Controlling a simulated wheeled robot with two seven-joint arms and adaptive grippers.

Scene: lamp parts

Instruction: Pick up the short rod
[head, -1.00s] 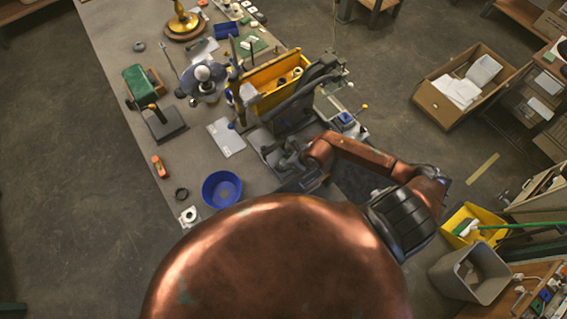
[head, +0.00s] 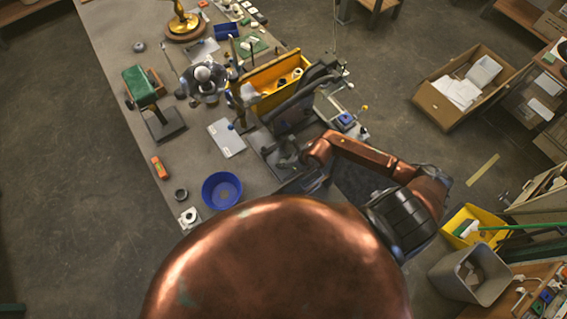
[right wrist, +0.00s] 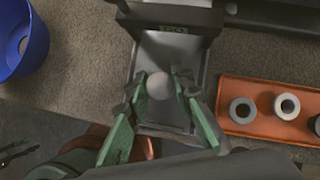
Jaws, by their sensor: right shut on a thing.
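In the right wrist view, a pale thing with a round end (right wrist: 159,86) stands between the green fingers of my right gripper (right wrist: 160,92). It appears to be the short rod seen nearly end-on, so its length cannot be judged. The fingers are shut on it, above a grey tray (right wrist: 170,52) with a label at its far edge. In the head view my right gripper (head: 286,158) is small and dark near the workbench's right side, and the rod cannot be made out there. My left gripper is not in view.
A blue bowl (head: 221,189) stands at the bench's left front. An orange tray (right wrist: 262,92) with several rings lies right of the gripper in the wrist view. A yellow bin (head: 270,82) and a green-topped stand (head: 140,84) are farther back.

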